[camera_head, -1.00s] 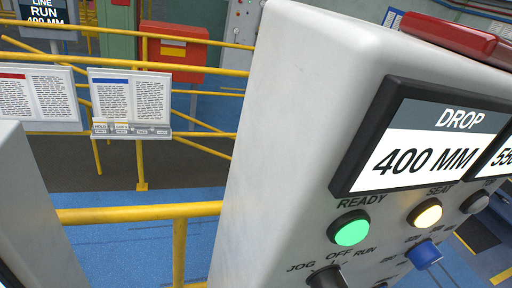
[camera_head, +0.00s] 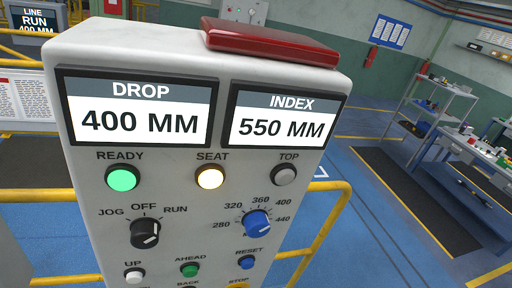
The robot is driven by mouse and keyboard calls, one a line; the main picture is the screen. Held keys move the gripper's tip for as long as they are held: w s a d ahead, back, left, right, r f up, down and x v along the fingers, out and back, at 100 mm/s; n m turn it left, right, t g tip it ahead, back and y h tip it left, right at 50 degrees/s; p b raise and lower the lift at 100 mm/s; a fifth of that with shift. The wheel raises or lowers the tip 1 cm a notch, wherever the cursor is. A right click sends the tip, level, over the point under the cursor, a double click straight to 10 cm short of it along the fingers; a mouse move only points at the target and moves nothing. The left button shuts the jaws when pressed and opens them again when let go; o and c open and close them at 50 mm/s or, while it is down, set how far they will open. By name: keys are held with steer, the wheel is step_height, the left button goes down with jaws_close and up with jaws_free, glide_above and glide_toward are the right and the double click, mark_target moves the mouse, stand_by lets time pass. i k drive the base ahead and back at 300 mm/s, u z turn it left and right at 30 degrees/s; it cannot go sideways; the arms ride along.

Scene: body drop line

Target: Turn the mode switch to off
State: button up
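The mode switch (camera_head: 145,233) is a black rotary knob on the left of the grey control panel (camera_head: 190,180). The labels JOG, OFF and RUN are set around its top from left to right. Its white pointer mark leans up and to the right, on the RUN side of OFF. My gripper is not in view, and nothing touches the switch.
A blue dial (camera_head: 257,223) sits right of the switch. A green READY lamp (camera_head: 122,178) is above it, with a white UP button (camera_head: 134,275) below. Yellow railings (camera_head: 335,222) flank the panel. A shelf rack (camera_head: 432,115) stands at right.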

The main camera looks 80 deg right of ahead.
mark_target(145, 235)
steer(key=k, duration=0.8)
steer(key=u, duration=0.5)
steer(key=i, duration=1.45)
steer(key=z, duration=2.3)
